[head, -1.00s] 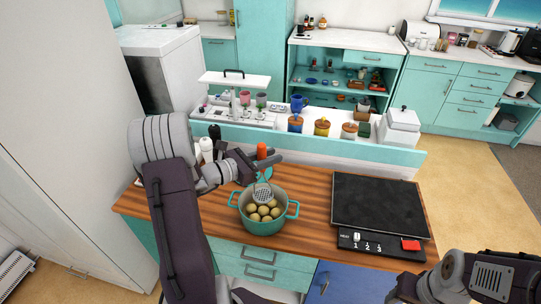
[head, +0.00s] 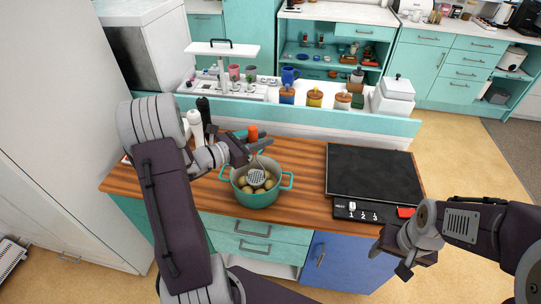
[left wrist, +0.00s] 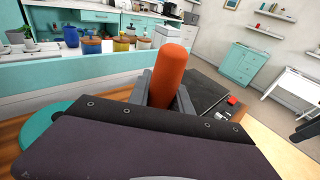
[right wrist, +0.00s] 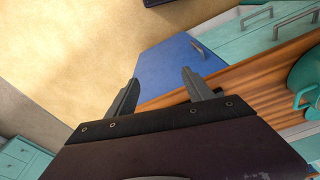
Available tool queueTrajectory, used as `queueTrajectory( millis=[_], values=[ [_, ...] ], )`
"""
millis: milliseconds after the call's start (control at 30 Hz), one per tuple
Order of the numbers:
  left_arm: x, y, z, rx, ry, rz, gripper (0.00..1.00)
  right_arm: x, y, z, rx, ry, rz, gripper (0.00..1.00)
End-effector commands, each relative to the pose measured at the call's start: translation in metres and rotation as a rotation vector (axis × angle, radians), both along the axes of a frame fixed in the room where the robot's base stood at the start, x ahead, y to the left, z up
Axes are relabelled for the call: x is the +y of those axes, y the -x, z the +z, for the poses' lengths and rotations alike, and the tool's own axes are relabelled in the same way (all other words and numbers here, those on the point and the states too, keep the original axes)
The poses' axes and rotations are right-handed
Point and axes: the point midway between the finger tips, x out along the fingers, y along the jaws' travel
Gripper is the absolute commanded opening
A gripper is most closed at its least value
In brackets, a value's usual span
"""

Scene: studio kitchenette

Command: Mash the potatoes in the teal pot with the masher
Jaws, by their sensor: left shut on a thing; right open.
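The teal pot (head: 258,199) stands on the wooden counter and holds several whole potatoes (head: 245,186). My left gripper (head: 252,148) is shut on the orange handle (left wrist: 170,75) of the masher. The masher's perforated grey head (head: 256,178) is inside the pot's mouth, over the potatoes; whether it touches them I cannot tell. My right gripper (right wrist: 160,88) is open and empty, in front of the counter's right end. The pot's edge also shows in the right wrist view (right wrist: 308,80).
A black hob (head: 374,172) with a red-marked control strip lies on the counter right of the pot. White and black bottles (head: 195,128) stand behind my left arm. A teal-fronted raised ledge (head: 330,128) with jars runs along the back.

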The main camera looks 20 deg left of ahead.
Motion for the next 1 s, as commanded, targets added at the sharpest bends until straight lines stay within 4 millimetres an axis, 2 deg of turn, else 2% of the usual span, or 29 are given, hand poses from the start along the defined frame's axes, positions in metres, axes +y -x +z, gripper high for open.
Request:
queueTrajectory(
  millis=[33,100,167,233,300,400,500,600,700,867,1000],
  values=[
    [0.000,0.000,0.000,-0.001,0.000,0.000,0.00,0.022,-0.023,0.004,-0.013,0.007,0.023,0.61],
    [0.000,0.000,0.000,-0.001,0.000,0.000,0.00,0.059,-0.055,0.012,-0.035,0.018,0.036,0.61],
    [0.000,0.000,0.000,-0.001,0.000,0.000,0.00,0.097,-0.078,0.018,-0.059,0.028,0.041,0.61],
    [0.000,0.000,0.000,-0.001,0.000,0.000,0.00,0.144,-0.097,0.024,-0.094,0.034,0.041,0.61],
    [0.000,0.000,0.000,-0.001,0.000,0.000,0.00,0.191,-0.108,0.030,-0.133,0.035,0.036,0.61],
    [0.000,0.000,0.000,-0.001,0.000,0.000,0.00,0.252,-0.112,0.037,-0.188,0.026,0.022,0.61],
    [0.000,0.000,0.000,-0.001,0.000,0.000,0.00,0.297,-0.108,0.043,-0.231,0.009,0.005,0.61],
    [0.000,0.000,0.000,-0.001,0.000,0.000,0.00,0.325,-0.102,0.047,-0.260,-0.007,-0.011,0.61],
    [0.000,0.000,0.000,-0.001,0.000,0.000,0.00,0.337,-0.099,0.049,-0.273,-0.015,-0.020,0.61],
    [0.000,0.000,0.000,-0.001,0.000,0.000,0.00,0.339,-0.100,0.047,-0.276,-0.016,-0.024,0.61],
    [0.000,0.000,0.000,-0.001,0.000,0.000,0.00,0.339,-0.107,0.030,-0.274,-0.014,-0.024,0.61]
  ],
)
